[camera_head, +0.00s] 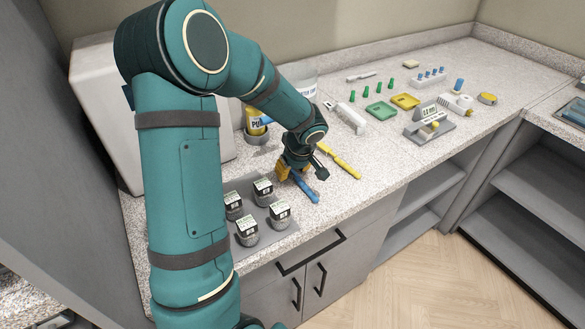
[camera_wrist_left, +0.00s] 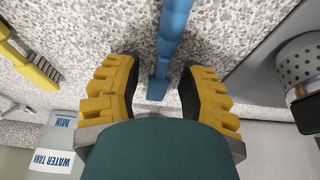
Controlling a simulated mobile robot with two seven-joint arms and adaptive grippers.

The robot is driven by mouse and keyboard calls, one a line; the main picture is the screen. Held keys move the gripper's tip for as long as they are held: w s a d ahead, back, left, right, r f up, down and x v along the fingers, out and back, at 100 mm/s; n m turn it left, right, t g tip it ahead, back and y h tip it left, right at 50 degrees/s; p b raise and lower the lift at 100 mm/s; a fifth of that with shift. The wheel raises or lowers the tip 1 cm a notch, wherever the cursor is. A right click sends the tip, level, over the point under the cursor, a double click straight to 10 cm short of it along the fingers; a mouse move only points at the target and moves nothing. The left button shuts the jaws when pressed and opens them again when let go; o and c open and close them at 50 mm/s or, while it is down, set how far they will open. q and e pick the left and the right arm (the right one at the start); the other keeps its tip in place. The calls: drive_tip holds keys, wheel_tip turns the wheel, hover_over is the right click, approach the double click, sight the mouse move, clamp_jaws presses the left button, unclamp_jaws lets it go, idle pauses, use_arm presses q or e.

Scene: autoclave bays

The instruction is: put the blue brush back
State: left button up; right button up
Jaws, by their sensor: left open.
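The blue brush (camera_head: 306,189) lies on the speckled counter, its far part hidden under my left gripper in the head view. My left gripper (camera_head: 302,173) is open, low over the brush and pointing down. In the left wrist view the blue brush's handle (camera_wrist_left: 172,35) runs between the two yellow-padded fingers of my left gripper (camera_wrist_left: 160,76), with gaps on both sides. The handle's end shows between the fingers, and nothing is gripped. My right gripper is not in view.
A yellow brush (camera_head: 340,161) lies just right of the gripper. Several labelled jars (camera_head: 263,190) stand on a grey mat to the left. A metal holder (camera_head: 256,136) with a yellow bottle stands behind. Trays (camera_head: 381,110) and small tools lie farther right. Some counter at the front right is clear.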

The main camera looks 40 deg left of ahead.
sight(300, 181)
use_arm(q)
drive_tip(key=p+v, duration=0.1)
drive_tip(key=v, duration=1.1)
drive_tip(key=shift+p, duration=0.35)
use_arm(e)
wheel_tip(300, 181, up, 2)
use_arm(q)
drive_tip(key=shift+s+d, duration=0.1)
